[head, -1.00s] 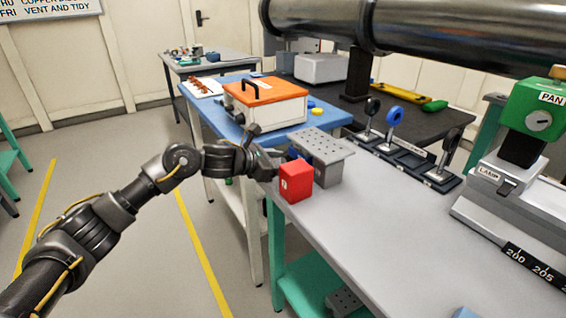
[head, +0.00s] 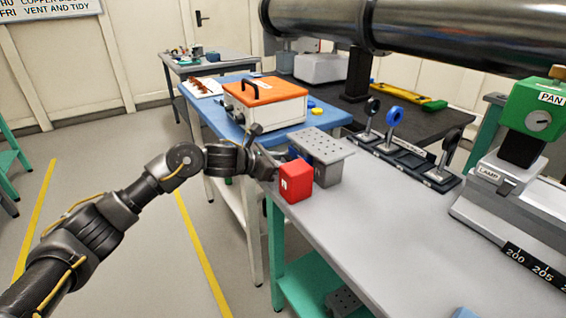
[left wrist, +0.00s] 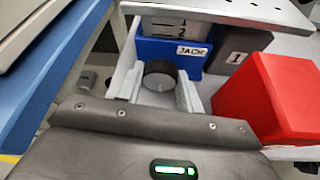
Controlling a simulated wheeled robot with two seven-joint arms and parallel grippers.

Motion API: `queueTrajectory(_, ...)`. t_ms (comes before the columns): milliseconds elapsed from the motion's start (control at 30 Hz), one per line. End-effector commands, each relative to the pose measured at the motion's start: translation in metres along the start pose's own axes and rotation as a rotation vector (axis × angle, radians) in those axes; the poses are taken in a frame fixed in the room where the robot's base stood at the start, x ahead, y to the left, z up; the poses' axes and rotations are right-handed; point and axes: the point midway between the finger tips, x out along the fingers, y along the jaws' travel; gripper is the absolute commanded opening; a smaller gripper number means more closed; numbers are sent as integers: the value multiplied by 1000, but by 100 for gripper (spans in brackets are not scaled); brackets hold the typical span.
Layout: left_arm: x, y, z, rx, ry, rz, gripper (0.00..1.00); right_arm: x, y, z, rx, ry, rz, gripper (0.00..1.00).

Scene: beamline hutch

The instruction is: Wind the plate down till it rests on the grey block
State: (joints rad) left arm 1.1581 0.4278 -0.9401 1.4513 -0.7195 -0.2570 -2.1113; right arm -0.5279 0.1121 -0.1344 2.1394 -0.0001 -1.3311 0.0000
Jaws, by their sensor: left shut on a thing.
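The plate (head: 322,144) is a grey perforated top on the blue jack (left wrist: 165,53), which is marked JACK. The plate's edge also crosses the top of the left wrist view (left wrist: 240,12). The grey block (left wrist: 238,48), dark and marked 1, stands beside the jack under the plate. My left gripper (left wrist: 157,90) is shut on the jack's round dark knob (left wrist: 159,77), a finger on each side. In the head view my left gripper (head: 277,166) is partly hidden behind the red block. My right gripper is not in view.
A red block (head: 296,184) stands close beside my left gripper, on the grey bench (head: 375,220). An orange-topped case (head: 264,100) is on the blue table behind. Optics on stands (head: 393,120) and a green-headed device (head: 535,110) are to the right. The bench front is mostly clear.

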Motion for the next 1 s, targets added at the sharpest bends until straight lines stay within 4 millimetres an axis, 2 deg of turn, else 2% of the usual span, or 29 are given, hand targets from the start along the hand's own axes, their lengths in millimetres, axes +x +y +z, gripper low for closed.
queueTrajectory(700, 0, 5, -1, -431, 1, -177, 14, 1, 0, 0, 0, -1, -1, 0)
queueTrajectory(1000, 0, 5, -2, -530, 1, -219, 14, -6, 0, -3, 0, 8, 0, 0)
